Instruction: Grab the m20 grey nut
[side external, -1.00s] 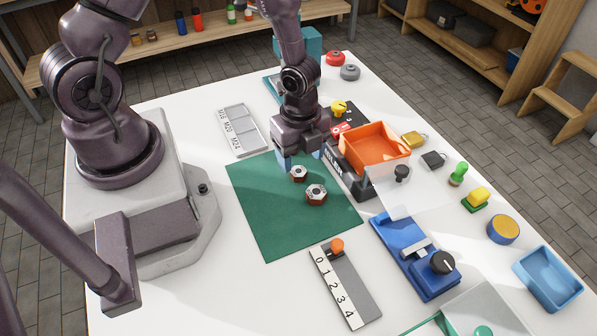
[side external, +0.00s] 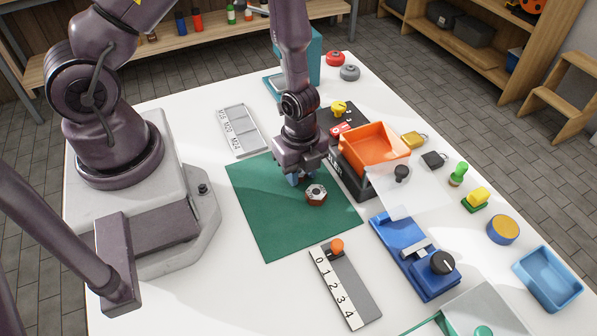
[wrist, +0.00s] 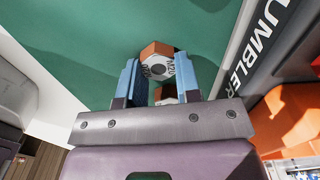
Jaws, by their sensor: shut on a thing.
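My gripper (side external: 298,179) is low over the green mat (side external: 268,225), its blue fingers closed on a nut. In the wrist view the gripper (wrist: 157,62) has this M20 nut (wrist: 155,69) between its fingertips. The nut has a grey face with M20 lettering and brown sides. In the side view the gripper hides it. A second hex nut (side external: 316,195), also grey-topped with brown sides, stands on the mat just beside the fingers, toward the camera. In the wrist view this second nut (wrist: 165,96) shows partly between the fingers, mostly hidden by my gripper.
A black box (side external: 351,183) with an orange bin (side external: 373,147) stands close to the right of the gripper. A grey tray labelled M16, M20, M24 (side external: 240,131) lies behind the mat. A numbered gauge (side external: 345,287) lies in front. The mat's front half is clear.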

